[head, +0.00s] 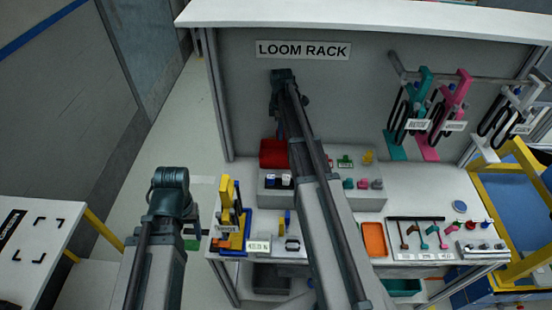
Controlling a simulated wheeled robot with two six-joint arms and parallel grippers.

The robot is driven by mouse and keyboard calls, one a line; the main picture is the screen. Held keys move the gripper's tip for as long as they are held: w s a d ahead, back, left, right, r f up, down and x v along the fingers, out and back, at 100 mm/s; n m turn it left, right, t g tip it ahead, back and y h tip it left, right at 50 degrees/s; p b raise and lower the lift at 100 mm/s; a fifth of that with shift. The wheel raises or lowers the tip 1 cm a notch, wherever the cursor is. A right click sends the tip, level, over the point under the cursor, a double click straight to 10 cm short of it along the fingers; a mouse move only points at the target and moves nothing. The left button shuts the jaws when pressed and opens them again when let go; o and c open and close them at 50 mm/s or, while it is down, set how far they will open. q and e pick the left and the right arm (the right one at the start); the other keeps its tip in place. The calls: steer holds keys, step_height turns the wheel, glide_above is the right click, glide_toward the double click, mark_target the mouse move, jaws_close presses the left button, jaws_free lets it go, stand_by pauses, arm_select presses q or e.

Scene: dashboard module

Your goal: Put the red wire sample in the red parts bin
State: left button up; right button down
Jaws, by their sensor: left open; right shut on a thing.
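The red parts bin (273,153) sits on the raised shelf at the back left of the workbench, just left of my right arm, which partly covers its right side. My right arm rises from the bottom middle to a dark joint in front of the back panel, and I cannot make out its gripper jaws.
The bench (420,185) holds an orange tray (374,239), a tool holder (420,252), small coloured parts and a yellow-and-blue stand (228,232). Cable looms hang on the rack panel at the right. A white table (40,235) stands at the left. Open floor lies between.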

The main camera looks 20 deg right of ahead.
steer(key=c, duration=0.7)
jaws_free()
steer(key=shift+r, duration=0.1)
step_height(320, 180, up, 14)
steer(key=p, duration=1.4)
steer(key=shift+f, duration=0.2)
